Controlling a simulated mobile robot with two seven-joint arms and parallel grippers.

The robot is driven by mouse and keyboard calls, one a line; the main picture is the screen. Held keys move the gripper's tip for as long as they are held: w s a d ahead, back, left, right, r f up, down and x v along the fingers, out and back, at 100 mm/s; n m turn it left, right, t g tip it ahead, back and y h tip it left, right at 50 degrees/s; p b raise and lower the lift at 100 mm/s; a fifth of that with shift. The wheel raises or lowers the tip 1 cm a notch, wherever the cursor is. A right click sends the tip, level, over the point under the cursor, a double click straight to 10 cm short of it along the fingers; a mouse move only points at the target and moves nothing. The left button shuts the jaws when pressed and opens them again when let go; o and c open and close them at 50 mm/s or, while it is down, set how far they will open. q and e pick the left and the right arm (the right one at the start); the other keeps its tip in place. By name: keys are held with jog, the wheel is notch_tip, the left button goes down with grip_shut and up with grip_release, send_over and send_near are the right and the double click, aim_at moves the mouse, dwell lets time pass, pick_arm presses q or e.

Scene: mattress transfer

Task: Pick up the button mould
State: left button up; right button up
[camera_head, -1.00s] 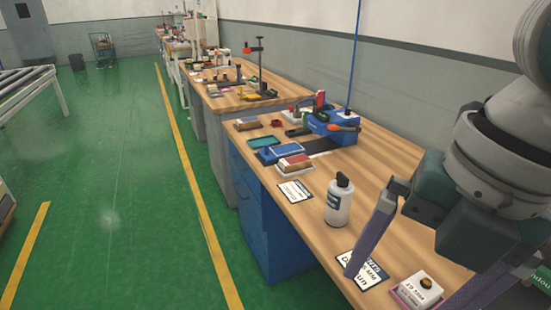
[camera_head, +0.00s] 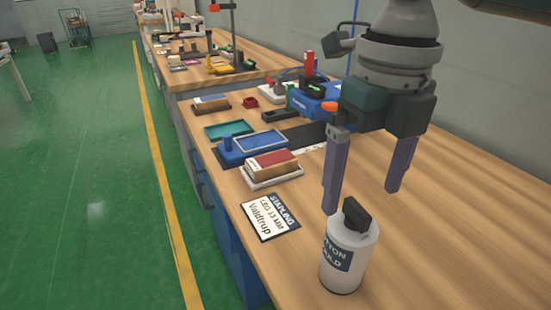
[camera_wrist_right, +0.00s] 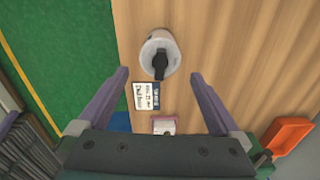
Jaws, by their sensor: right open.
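The button mould (camera_head: 347,262) is a white cylinder with a black handle on top and a dark label on its side. It stands upright on the wooden bench (camera_head: 470,240) near the front edge. My right gripper (camera_head: 363,200) is open and empty, fingers pointing down, above the bench and just behind the mould in the head view. One finger ends close to the black handle. In the right wrist view the mould (camera_wrist_right: 150,52) lies ahead of the open fingertips (camera_wrist_right: 160,73), centred between them sideways. My left gripper is not in view.
A label card (camera_head: 270,217) lies left of the mould. Beyond it are a white tray with a red-brown block (camera_head: 272,165), a blue tray (camera_head: 262,142) and a blue device (camera_head: 318,103). The bench right of the mould is clear. An orange bin (camera_wrist_right: 290,135) shows in the wrist view.

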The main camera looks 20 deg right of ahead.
aim_at(358, 206)
notch_tip(358, 206, down, 5)
jog(key=shift+f, duration=0.1)
jog(key=shift+w, duration=0.15)
grip_shut()
dwell(0.8)
